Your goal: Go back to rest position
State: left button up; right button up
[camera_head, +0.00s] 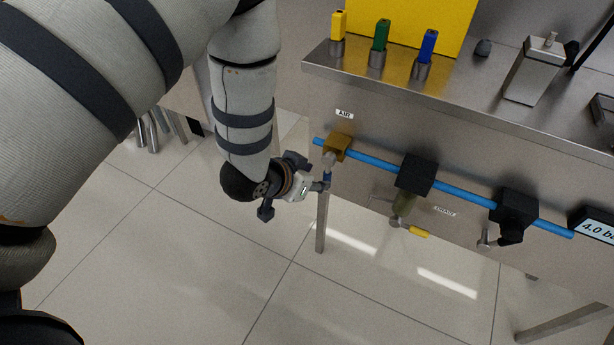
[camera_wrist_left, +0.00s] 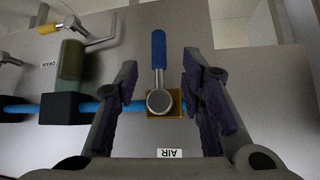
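My left gripper (camera_head: 318,182) is in front of the air valve (camera_head: 337,146) at the left end of the blue pipe (camera_head: 375,163). In the left wrist view the gripper (camera_wrist_left: 160,68) is open, with one finger on each side of the brass valve body (camera_wrist_left: 176,104) and its handle. The blue-tipped handle (camera_wrist_left: 159,50) stands across the pipe, and nothing is visibly gripped. Whether a finger touches the valve cannot be told. The upside-down AIR label (camera_wrist_left: 169,153) shows below the valve there. My right gripper is not in view.
A steel bench (camera_head: 330,62) carries yellow, green and blue pens in holders and a metal block (camera_head: 535,72). The drain valve (camera_head: 404,205) with a yellow handle and a black valve (camera_head: 512,210) sit along the pipe. Tiled floor (camera_head: 220,270) is clear below the arm.

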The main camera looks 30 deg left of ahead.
pick_arm(q)
jog(key=v, duration=0.3)
jog(key=shift+s+r, duration=0.2)
jog(key=s+f+n+g+p, duration=0.1)
jog(key=s+f+g, duration=0.1)
jog(key=s, duration=1)
jog(key=s+a+f+n+g+y+p, duration=0.1)
jog(key=s+f+g, duration=0.2)
jog(key=s, duration=1)
jog(key=s+f+g+p, duration=0.2)
jog(key=s+g, duration=0.4)
jog(key=s, duration=0.7)
jog(key=shift+a+f+n+y, duration=0.3)
jog(key=shift+a+f+n, duration=0.05)
jog(key=shift+f+n, duration=0.05)
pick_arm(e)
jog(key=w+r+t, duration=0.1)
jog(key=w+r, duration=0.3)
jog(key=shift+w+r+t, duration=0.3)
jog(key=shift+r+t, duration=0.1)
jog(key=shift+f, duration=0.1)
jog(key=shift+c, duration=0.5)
